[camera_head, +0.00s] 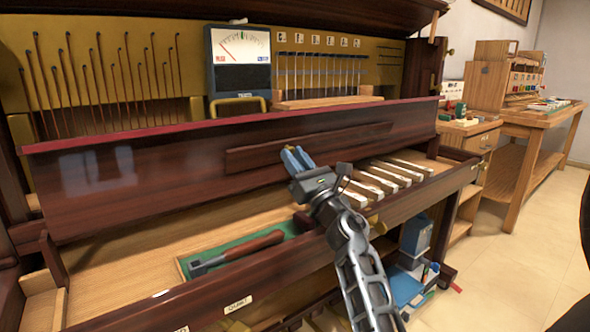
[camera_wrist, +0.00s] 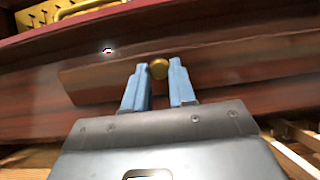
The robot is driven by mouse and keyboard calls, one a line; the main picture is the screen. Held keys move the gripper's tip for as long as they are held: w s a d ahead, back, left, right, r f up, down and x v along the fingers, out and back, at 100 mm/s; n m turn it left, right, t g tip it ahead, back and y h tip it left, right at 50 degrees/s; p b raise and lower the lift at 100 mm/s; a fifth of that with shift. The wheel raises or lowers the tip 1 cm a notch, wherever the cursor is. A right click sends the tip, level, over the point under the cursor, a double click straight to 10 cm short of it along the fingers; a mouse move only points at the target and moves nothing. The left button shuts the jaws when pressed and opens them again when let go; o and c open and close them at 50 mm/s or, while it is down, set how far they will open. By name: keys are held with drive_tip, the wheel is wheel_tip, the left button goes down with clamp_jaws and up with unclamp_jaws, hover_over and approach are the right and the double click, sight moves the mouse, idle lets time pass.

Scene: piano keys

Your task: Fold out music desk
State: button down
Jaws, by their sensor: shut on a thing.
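The music desk (camera_head: 350,136) is a long dark-wood strip lying flat against the front of the dark reddish-brown panel. It fills the middle of the wrist view (camera_wrist: 235,58). A small round brass knob (camera_wrist: 158,69) sits on the strip. My gripper (camera_head: 297,155) reaches up from below to the strip's lower left-middle part. In the wrist view, its blue fingers (camera_wrist: 157,78) are shut on the knob, one on each side. The knob is hidden behind the fingers in the head view.
Several white keys (camera_head: 385,178) lie right of my gripper. A green-lined tray (camera_head: 215,258) holds a wooden-handled tool (camera_head: 240,250) below left. A meter (camera_head: 238,60) and a yellow handle (camera_head: 238,105) stand behind the panel. A workbench (camera_head: 535,120) is at the right.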

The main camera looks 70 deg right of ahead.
idle(0.5)
drive_tip(key=c, duration=0.9)
unclamp_jaws()
drive_tip(key=shift+c, duration=0.2)
drive_tip(key=b+v, duration=0.2)
drive_tip(key=v, duration=0.5)
drive_tip(key=shift+s+a+f, duration=0.15)
drive_tip(key=shift+s+f, duration=0.1)
drive_tip(key=shift+s, duration=0.05)
